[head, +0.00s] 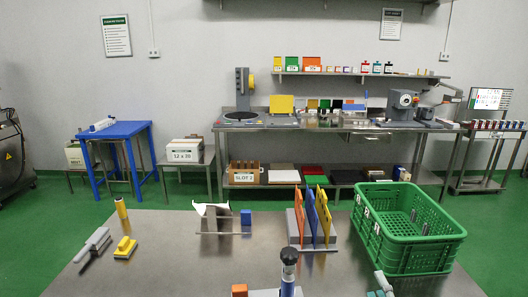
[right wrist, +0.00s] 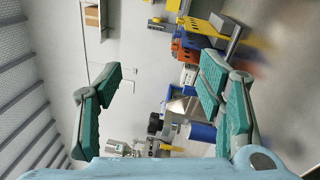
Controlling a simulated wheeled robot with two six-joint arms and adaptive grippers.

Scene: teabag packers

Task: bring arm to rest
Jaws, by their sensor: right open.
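My right gripper (head: 382,284) shows only in part at the bottom edge of the head view, right of centre, in front of the green crate. In the right wrist view its teal finger pads (right wrist: 160,95) stand wide apart with nothing between them. My left gripper does not show in the head view.
A steel table (head: 185,255) lies in front. A green crate (head: 400,262) stands at its right, near my right gripper. A rack with coloured panels (head: 299,227) stands mid-table. Small tools lie at the left; a dark-topped blue post (head: 288,272) stands at the front.

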